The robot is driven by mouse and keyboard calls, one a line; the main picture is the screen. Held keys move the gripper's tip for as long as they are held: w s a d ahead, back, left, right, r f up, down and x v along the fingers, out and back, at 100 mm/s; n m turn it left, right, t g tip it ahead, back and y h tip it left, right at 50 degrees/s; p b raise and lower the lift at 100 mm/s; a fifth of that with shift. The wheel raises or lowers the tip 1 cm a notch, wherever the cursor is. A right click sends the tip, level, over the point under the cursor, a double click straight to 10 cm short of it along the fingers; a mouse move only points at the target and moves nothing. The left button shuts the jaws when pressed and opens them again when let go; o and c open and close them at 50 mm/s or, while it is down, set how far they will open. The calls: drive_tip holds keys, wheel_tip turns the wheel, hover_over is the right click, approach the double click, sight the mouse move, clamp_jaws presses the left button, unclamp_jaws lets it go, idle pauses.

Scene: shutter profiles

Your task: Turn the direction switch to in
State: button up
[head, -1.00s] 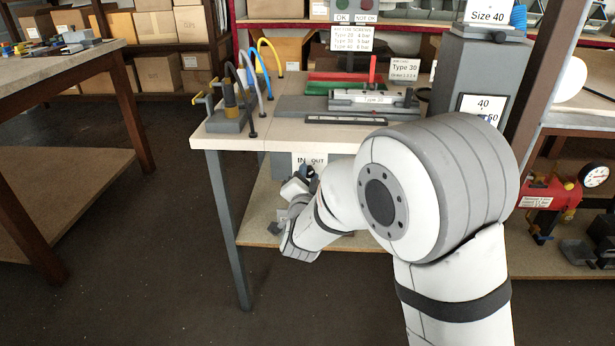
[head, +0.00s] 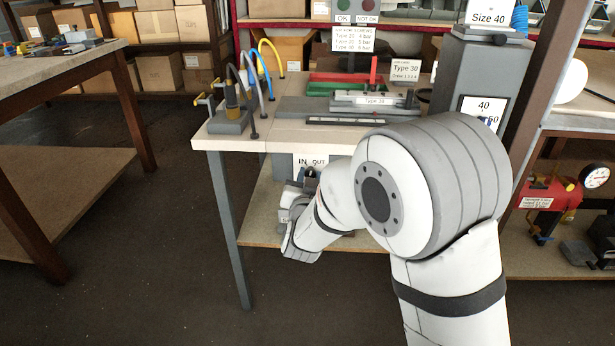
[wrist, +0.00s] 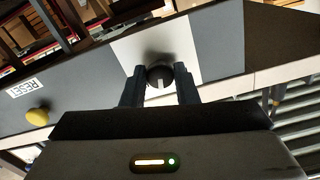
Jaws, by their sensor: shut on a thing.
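The direction switch (wrist: 159,76) is a dark round knob with a pale mark, in front of a white plate (wrist: 205,40) in the wrist view. My gripper (wrist: 160,82) has one dark finger on each side of the knob and is shut on it. In the head view the white label (head: 311,162) reading IN and OUT is on the front of the workbench, under its top. My gripper (head: 309,174) is just below those words, and the knob is largely hidden there. I cannot tell which word the knob's mark points to.
In the wrist view a yellow button (wrist: 37,117) sits beside a RESET label (wrist: 22,87), left of the switch. The workbench top (head: 235,143) overhangs the panel, and a lower shelf (head: 262,226) lies beneath. Open floor (head: 170,255) lies left of the bench.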

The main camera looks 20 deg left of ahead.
drive_tip(key=n+p, duration=0.2)
drive_tip(key=n, duration=0.4)
drive_tip(key=shift+r+n, duration=0.15)
drive_tip(key=shift+n, duration=0.15)
drive_tip(key=n+p, duration=0.2)
drive_tip(key=n, duration=0.3)
drive_tip(key=shift+n, duration=0.3)
drive_tip(key=o, duration=1)
drive_tip(key=shift+s, duration=0.1)
drive_tip(key=p+v, duration=0.1)
drive_tip(key=v, duration=0.6)
drive_tip(key=shift+s+d, duration=0.1)
drive_tip(key=shift+s, duration=0.2)
